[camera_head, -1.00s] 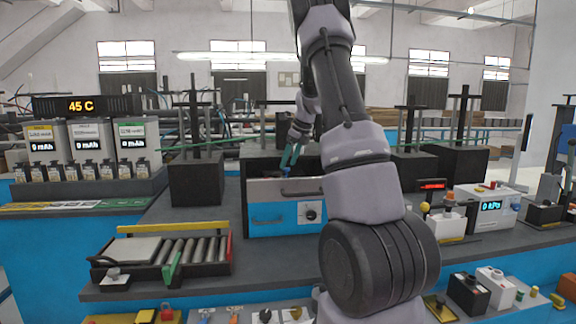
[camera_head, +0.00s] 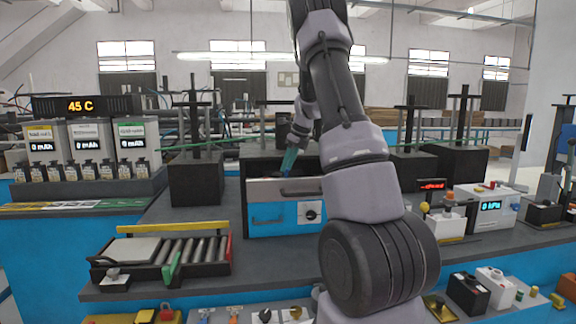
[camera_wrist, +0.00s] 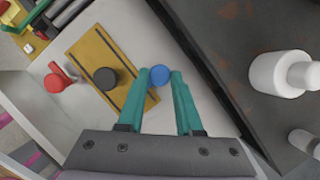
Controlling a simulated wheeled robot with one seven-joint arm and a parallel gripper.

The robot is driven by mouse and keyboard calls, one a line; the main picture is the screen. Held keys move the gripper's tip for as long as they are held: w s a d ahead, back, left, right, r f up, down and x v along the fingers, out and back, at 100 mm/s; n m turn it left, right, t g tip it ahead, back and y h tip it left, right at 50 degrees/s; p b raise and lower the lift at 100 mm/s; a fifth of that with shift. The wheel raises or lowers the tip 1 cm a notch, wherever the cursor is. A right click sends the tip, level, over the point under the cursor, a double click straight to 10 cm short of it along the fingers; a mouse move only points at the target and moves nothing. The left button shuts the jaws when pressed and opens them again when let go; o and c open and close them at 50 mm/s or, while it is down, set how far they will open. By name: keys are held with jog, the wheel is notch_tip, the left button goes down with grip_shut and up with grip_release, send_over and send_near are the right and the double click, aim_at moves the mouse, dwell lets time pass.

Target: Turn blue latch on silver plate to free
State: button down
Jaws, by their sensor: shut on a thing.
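The blue latch (camera_wrist: 160,75) shows as a round blue knob between my gripper's teal fingertips in the wrist view. My gripper (camera_head: 288,167) is shut on it, low over the top of the blue-and-silver box in the head view. The silver plate (camera_wrist: 135,120) is the pale surface beneath it, beside a brass strip with dark slots (camera_wrist: 80,56). A black knob (camera_wrist: 105,78) sits on the strip, left of the fingers. A red latch (camera_wrist: 57,82) with a short arm is further left. The blue latch's arm and pointing direction are hidden.
The blue-fronted box (camera_head: 268,222) has a handle and a dial. A dark slab (camera_wrist: 235,60) with white cylinders (camera_wrist: 278,72) lies right of the fingers in the wrist view. A roller tray (camera_head: 165,257) stands front left on the bench.

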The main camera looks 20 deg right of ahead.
jog(key=n, duration=0.1)
jog(key=n+y, duration=0.1)
jog(key=n, duration=0.1)
jog(key=shift+w+d+g, duration=0.1)
jog(key=shift+d+g, duration=0.1)
jog(key=shift+g, duration=0.1)
jog(key=n, duration=0.2)
jog(key=n+g, duration=0.1)
jog(key=n+g+y, duration=0.1)
jog(key=n, duration=0.1)
jog(key=shift+w+n, duration=0.25)
jog(key=shift+n, duration=0.05)
jog(key=n+g, duration=0.1)
jog(key=n, duration=0.3)
jog(key=shift+w+n+g, duration=0.15)
jog(key=shift+n+g, duration=0.15)
jog(key=shift+g, duration=0.1)
jog(key=n+g, duration=0.1)
jog(key=n, duration=0.3)
jog(key=shift+w, duration=0.15)
jog(key=shift+n+g, duration=0.3)
jog(key=c, duration=0.6)
grip_release()
